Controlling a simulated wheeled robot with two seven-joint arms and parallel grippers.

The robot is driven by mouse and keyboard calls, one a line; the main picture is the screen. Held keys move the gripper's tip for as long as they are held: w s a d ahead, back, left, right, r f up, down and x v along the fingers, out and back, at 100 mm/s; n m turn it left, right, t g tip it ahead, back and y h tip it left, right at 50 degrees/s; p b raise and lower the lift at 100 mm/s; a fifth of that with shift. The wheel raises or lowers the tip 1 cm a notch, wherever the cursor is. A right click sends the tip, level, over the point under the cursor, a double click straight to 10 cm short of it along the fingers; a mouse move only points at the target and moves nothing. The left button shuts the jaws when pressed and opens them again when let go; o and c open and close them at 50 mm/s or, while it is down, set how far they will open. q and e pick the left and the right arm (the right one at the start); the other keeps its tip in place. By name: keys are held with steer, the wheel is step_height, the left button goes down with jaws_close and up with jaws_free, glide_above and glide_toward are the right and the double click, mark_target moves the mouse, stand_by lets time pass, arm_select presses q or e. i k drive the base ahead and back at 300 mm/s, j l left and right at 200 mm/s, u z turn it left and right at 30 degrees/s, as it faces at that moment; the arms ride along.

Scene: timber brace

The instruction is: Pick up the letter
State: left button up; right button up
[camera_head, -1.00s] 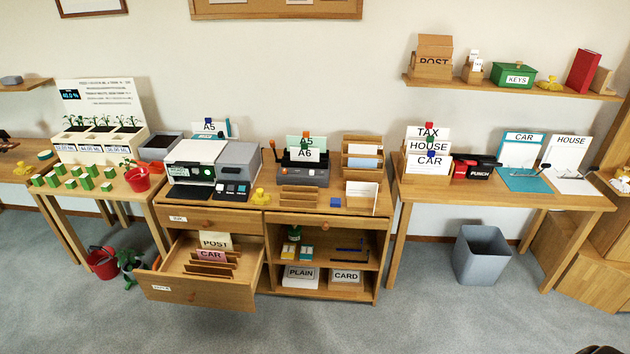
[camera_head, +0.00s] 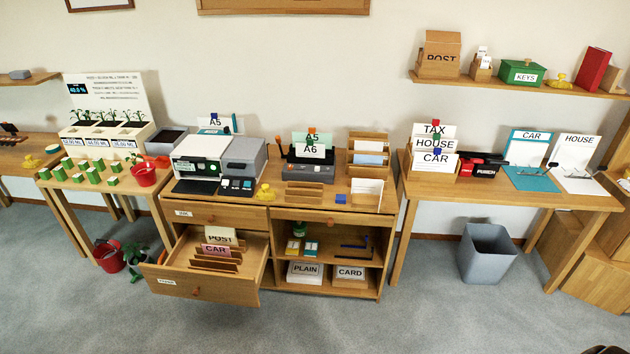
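No single item is clearly marked as the letter. A white sheet or envelope (camera_head: 367,187) stands in a low wooden holder at the right front of the middle cabinet. Behind it, a tiered wooden rack (camera_head: 352,151) holds white and pale blue papers (camera_head: 369,159). Cards marked POST (camera_head: 221,236) and CAR (camera_head: 215,249) stand between dividers in the open drawer (camera_head: 205,288). Neither gripper is recognizable. A small dark shape at the bottom right edge may be part of my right arm.
The open drawer juts out from the middle cabinet (camera_head: 285,214) over the carpet. A grey bin (camera_head: 485,253) stands under the right table (camera_head: 560,200). A red bucket (camera_head: 109,257) and a plant stand on the floor at left. The front carpet (camera_head: 400,325) is clear.

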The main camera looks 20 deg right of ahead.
mark_target(220, 251)
steer(key=i+j+z, duration=0.2)
steer(key=i, duration=0.35)
steer(key=i+j+z, duration=0.15)
steer(key=i+j, duration=0.3)
steer(key=i+l, duration=0.05)
steer(key=i, duration=0.05)
